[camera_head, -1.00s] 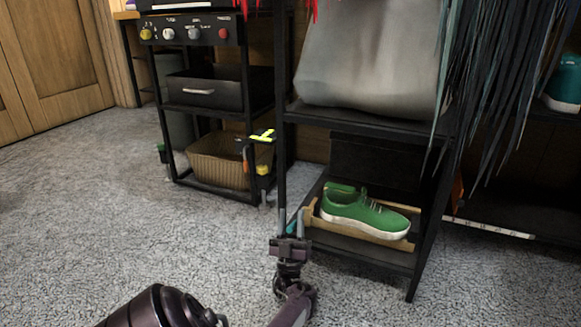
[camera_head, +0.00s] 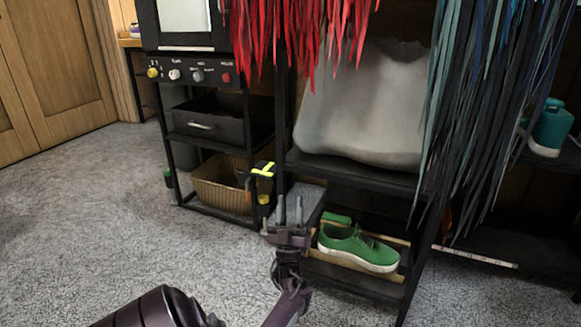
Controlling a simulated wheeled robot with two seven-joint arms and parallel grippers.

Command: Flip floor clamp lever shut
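A small yellow-and-black device (camera_head: 263,169), which looks like the clamp, is at the front post of the rack, left of the shoe shelf. Its yellow top piece sticks out sideways, and a smaller yellow part (camera_head: 263,199) shows below it. I cannot tell whether its lever is open or shut. My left gripper (camera_head: 290,207) points up in front of the rack, just below and right of the device. Its two grey fingers stand apart with nothing visible between them, and they look clear of the device. My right gripper is not in view.
A green sneaker (camera_head: 357,248) sits on a wooden-edged low shelf right of my gripper. A wicker basket (camera_head: 222,186) and a black drawer (camera_head: 208,120) are at left. A grey-topped block (camera_head: 306,197) shows behind my fingers. Red and dark strips hang above. Carpet at left is clear.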

